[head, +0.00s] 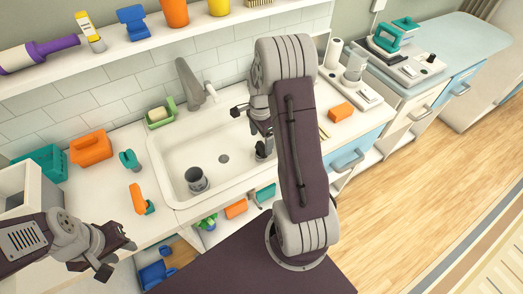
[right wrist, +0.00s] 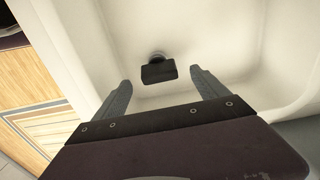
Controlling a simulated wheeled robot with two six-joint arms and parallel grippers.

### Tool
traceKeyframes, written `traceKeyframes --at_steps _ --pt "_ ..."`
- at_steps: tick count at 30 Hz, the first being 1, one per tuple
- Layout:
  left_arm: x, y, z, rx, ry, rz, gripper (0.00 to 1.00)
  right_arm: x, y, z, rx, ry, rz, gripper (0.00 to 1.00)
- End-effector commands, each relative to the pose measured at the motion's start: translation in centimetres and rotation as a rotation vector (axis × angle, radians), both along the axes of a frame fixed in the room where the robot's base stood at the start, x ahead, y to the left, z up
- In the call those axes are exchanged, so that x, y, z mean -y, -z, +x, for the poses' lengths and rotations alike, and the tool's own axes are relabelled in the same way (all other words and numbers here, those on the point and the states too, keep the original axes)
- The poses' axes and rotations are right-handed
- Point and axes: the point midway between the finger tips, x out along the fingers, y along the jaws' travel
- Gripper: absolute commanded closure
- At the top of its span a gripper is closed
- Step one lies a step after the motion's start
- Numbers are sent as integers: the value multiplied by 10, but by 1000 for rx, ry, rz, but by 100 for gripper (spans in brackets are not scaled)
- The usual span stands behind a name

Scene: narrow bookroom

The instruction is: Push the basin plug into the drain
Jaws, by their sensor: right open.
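The white basin (head: 176,152) is set in the counter. Its drain (head: 223,158) shows as a small grey disc on the basin floor. In the right wrist view a dark plug (right wrist: 158,74) with a block-shaped grip lies just beyond and between my open right fingertips (right wrist: 160,82), with no contact visible. In the head view my right gripper (head: 262,140) is over the right part of the basin, partly hidden by my arm; the plug is hard to tell apart from it there. My left gripper (head: 115,254) is open and empty, left of the basin in front of the counter.
A grey cup (head: 196,180) stands in the basin's left part. The faucet (head: 190,85) rises behind, beside a green sponge holder (head: 160,114). An orange bottle (head: 138,199) lies left of the basin; an orange block (head: 341,112) lies right of it.

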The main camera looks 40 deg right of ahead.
Motion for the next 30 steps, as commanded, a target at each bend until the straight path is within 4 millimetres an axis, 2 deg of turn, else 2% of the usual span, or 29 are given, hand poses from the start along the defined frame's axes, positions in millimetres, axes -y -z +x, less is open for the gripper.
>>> traceKeyframes --at_steps 8,16,17,24,30 --pt "0 2 0 0 0 0 64 1 45 -3 -4 0 1 16" --pt "0 2 0 0 0 0 64 1 51 -3 -1 0 0 16" --pt "0 2 0 0 0 0 64 1 51 -3 -1 0 0 22" --pt "0 2 0 0 0 0 64 1 50 -3 -1 0 0 87" --pt "0 2 0 0 0 0 64 1 49 -2 0 0 0 87"
